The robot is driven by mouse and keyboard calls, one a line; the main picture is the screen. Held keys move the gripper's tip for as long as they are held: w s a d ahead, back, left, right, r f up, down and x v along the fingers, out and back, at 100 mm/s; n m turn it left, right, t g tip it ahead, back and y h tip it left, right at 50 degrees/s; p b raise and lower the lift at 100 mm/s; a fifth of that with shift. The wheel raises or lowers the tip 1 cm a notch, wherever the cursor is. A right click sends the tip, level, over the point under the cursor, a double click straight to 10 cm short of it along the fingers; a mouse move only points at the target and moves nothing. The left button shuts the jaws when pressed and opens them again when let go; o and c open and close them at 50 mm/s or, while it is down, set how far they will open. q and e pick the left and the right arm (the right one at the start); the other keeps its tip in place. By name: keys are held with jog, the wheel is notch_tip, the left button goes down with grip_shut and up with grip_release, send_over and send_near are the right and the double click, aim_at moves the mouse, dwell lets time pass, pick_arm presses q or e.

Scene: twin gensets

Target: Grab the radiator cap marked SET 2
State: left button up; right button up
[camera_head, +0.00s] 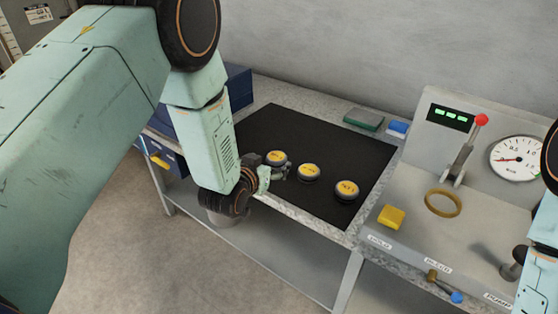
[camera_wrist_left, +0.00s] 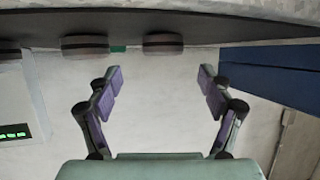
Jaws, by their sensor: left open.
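Three round dark caps with yellow tops lie on a black mat (camera_head: 262,120): a left cap (camera_head: 276,157), a middle cap (camera_head: 309,172) and a right cap (camera_head: 347,189). Their markings are too small to read, so I cannot tell which is SET 2. My left gripper (camera_head: 279,173) is open at the near side of the left cap, partly overlapping it in the head view. In the left wrist view, which is upside down, the open fingers (camera_wrist_left: 160,82) are wide apart and empty, with one cap (camera_wrist_left: 162,43) ahead between them and another cap (camera_wrist_left: 85,44) to the left.
A test panel with a gauge (camera_head: 517,158), red-knobbed lever (camera_head: 481,120), brass ring (camera_head: 443,203) and yellow button (camera_head: 391,217) stands at right. Green (camera_head: 363,119) and blue (camera_head: 398,127) blocks lie behind the mat. Blue boxes (camera_head: 238,85) stand at left. A bucket is under my left wrist.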

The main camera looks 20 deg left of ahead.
aim_at(275, 158)
pick_arm(q)
jog(key=x, duration=0.4)
jog(key=shift+w+a+f+b, duration=0.25)
jog(key=shift+a+f+b, duration=0.05)
jog(key=shift+b, duration=0.1)
jog(key=shift+w+d, duration=0.2)
jog(key=shift+w, duration=0.15)
jog(key=shift+a, duration=0.1)
jog(key=shift+c, duration=0.4)
jog(key=c, duration=1.2)
